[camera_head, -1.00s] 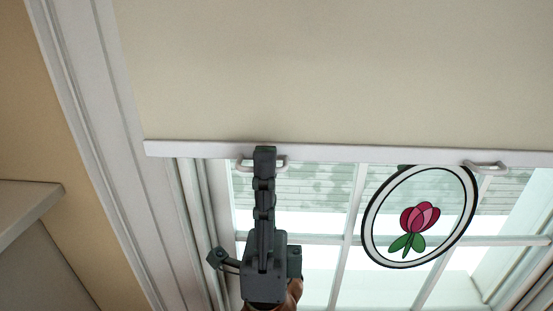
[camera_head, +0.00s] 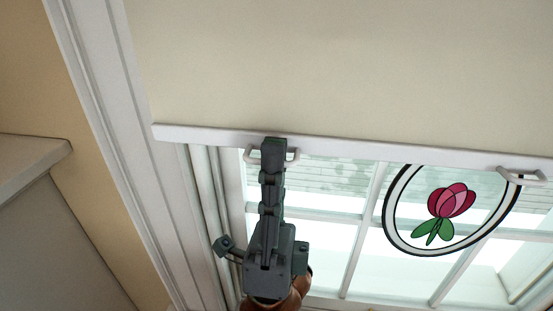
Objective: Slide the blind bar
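The white blind bar (camera_head: 350,146) runs across the lower edge of the cream blind (camera_head: 340,60), which covers the upper part of the window. Two white handles hang under the bar: a left handle (camera_head: 292,156) and a right handle (camera_head: 523,177). My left gripper (camera_head: 273,150) reaches up from below, its dark fingers at the left handle and overlapping the bar. The fingers line up one behind the other, so I cannot tell whether they are closed on the handle. My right gripper is not in view.
The window (camera_head: 360,220) with white muntins shows below the bar. An oval rose ornament (camera_head: 447,205) hangs in front of the panes, its top close under the bar. White window trim (camera_head: 110,120) and a pale ledge (camera_head: 30,165) lie to the left.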

